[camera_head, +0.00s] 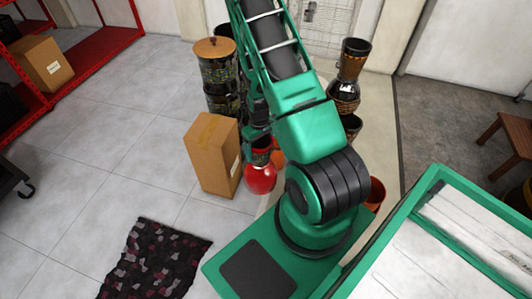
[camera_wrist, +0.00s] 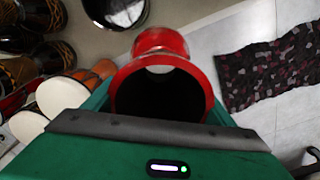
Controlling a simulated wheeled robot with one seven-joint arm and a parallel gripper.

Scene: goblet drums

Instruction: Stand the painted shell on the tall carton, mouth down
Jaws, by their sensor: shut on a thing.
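The painted shell (camera_head: 260,179) is a glossy red goblet form, held at my gripper (camera_head: 261,143) just right of the tall carton in the head view. In the wrist view the shell (camera_wrist: 162,66) has a wide, dark, round opening facing the camera and a narrower red end beyond it. My gripper is shut on the shell; its fingertips are mostly hidden. The tall carton (camera_head: 208,153) is plain brown, upright on the floor, its top bare. The carton does not show in the wrist view. The gap between shell and floor cannot be told.
Stacked dark patterned drums (camera_head: 217,65) stand behind the carton. More drums (camera_head: 348,75) stand behind my arm. A dark patterned mat (camera_head: 155,262) lies in front. A red rack (camera_head: 95,62) with a smaller box (camera_head: 42,62) is at left. Tiled floor left of the carton is clear.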

